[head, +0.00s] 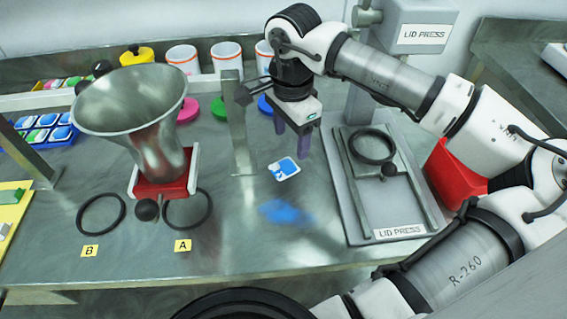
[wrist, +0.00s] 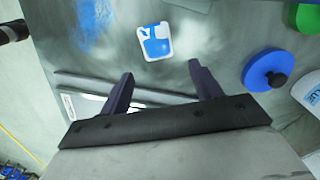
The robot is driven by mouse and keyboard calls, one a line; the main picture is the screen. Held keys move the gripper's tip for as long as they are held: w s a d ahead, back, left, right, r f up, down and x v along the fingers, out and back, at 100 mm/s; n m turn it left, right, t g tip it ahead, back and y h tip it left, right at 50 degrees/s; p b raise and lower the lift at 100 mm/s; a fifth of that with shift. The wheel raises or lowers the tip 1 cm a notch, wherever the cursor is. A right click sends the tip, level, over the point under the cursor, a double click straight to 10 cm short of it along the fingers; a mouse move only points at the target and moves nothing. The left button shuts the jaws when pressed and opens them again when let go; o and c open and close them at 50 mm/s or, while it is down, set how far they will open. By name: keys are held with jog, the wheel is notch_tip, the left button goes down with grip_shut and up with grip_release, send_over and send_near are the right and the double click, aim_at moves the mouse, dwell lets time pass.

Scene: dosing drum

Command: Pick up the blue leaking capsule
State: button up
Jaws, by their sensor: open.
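The blue leaking capsule (head: 284,168) is a small white square with a blue fill, lying on the steel bench near its middle. A blue smear (head: 285,212) is on the bench in front of it. In the wrist view the capsule (wrist: 155,41) lies beyond the fingertips, roughly between their lines, with blue staining (wrist: 95,22) to its left. My gripper (head: 292,154) points down just above and beside the capsule. Its two dark fingers are apart and nothing is between them; it also shows in the wrist view (wrist: 160,72).
The lid press plate (head: 412,218) stands close on the right, a metal post (head: 238,125) on the left. A steel funnel (head: 135,110) sits on a red base further left. Green (head: 220,107) and blue (wrist: 268,70) lids lie behind. The front middle is clear.

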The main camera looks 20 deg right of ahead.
aim_at(290, 163)
jog(key=shift+s+f+p, duration=0.15)
jog(key=shift+f+p, duration=0.55)
jog(key=shift+f, duration=2.6)
jog(key=c, duration=1)
jog(key=shift+c, duration=0.2)
jog(key=shift+r, duration=0.15)
